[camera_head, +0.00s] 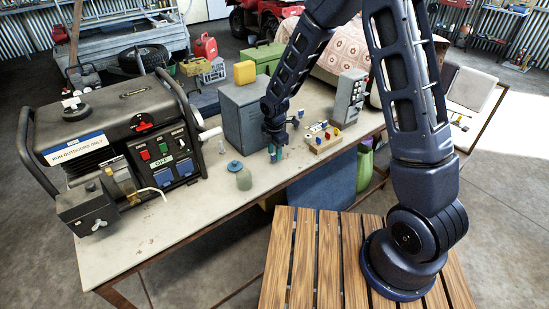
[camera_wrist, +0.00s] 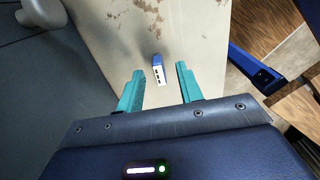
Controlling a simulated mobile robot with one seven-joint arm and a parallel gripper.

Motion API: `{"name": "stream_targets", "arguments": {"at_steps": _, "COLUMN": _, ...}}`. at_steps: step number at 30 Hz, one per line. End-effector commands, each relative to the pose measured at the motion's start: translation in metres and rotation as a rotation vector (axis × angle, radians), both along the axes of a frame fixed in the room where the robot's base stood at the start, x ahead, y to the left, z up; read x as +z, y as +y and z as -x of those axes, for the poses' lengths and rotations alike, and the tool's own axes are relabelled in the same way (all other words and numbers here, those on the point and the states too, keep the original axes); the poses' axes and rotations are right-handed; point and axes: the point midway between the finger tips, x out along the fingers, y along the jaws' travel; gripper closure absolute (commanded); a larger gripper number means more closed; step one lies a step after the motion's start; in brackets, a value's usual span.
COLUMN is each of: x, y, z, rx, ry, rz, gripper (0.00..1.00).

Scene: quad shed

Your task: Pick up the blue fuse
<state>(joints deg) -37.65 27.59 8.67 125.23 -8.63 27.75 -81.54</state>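The blue fuse (camera_wrist: 158,69), with a blue end and a white body with dark marks, lies on the pale worktop in the wrist view. My gripper (camera_wrist: 160,71) is open, with its two teal fingers apart. The fuse appears between and just beyond the fingertips, with clear space on both sides; no contact shows. In the head view my gripper (camera_head: 275,153) points down just above the worktop, in front of the grey metal box. I cannot make out the fuse there.
The front left worktop is clear.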

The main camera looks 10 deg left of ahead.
Motion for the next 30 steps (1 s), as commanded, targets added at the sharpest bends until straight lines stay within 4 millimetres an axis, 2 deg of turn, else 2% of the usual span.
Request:
{"name": "stream_targets", "arguments": {"at_steps": 4, "x": -0.019, "y": 0.0, "z": 0.0, "rx": 0.0, "ry": 0.001, "rz": 0.001, "gripper": 0.64}}
{"name": "stream_targets", "arguments": {"at_steps": 12, "x": -0.022, "y": 0.0, "z": 0.0, "rx": -0.001, "ry": -0.001, "rz": -0.001, "gripper": 0.64}}
{"name": "stream_targets", "arguments": {"at_steps": 18, "x": -0.022, "y": 0.0, "z": 0.0, "rx": 0.0, "ry": -0.001, "rz": -0.001, "gripper": 1.0}}
{"name": "stream_targets", "arguments": {"at_steps": 30, "x": -0.018, "y": 0.0, "z": 0.0, "rx": -0.001, "ry": -0.001, "rz": -0.001, "gripper": 1.0}}
